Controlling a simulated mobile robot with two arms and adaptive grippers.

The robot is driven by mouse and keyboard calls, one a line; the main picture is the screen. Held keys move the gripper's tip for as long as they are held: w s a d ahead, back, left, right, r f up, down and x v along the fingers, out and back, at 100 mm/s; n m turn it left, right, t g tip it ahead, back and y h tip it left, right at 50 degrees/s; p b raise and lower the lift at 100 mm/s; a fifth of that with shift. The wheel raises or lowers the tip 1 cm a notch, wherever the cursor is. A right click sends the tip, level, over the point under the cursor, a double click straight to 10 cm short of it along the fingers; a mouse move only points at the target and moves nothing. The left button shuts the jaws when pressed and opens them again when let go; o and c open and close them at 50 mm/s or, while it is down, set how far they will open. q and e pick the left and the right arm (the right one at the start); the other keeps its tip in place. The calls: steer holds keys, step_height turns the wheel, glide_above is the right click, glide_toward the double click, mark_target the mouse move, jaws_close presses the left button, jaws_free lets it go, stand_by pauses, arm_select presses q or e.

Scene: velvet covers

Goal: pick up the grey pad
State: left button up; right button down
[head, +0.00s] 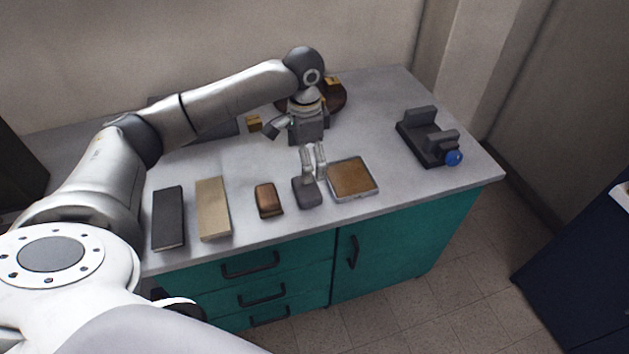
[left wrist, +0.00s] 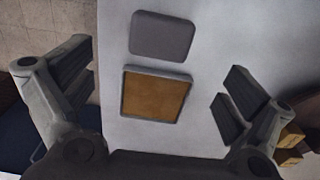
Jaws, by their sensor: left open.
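The grey pad (head: 306,194) lies flat near the front edge of the worktop, between a brown block and a shallow tray. It also shows whole at the top middle of the left wrist view (left wrist: 162,36), as a rounded grey rectangle. My left gripper (head: 314,162) points down, open and empty, just behind and above the pad in the head view. In the left wrist view its two fingers are wide apart, with the tray rather than the pad between them. My right gripper is not in view.
The shallow tray (head: 375,188) with a brown surface lies right of the pad; the brown block (head: 268,201) is left. Tan (head: 213,209) and dark (head: 168,218) slabs lie further left. A dark vise (head: 428,140) stands at right. A yellow block (head: 254,123) and round brown dish (head: 338,98) lie behind.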

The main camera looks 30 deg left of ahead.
arm_select(q)
steer(key=shift+f, duration=0.45)
glide_above(307, 186)
steer(key=f, duration=0.4)
steer(key=shift+s, duration=0.25)
step_height(307, 186, down, 5)
steer(key=shift+w+f+p, duration=0.15)
steer(key=shift+f+p, duration=0.05)
steer(key=shift+p, duration=0.35)
steer(key=c, duration=1)
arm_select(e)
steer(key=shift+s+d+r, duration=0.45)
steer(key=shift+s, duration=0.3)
arm_select(q)
steer(key=shift+r, duration=0.15)
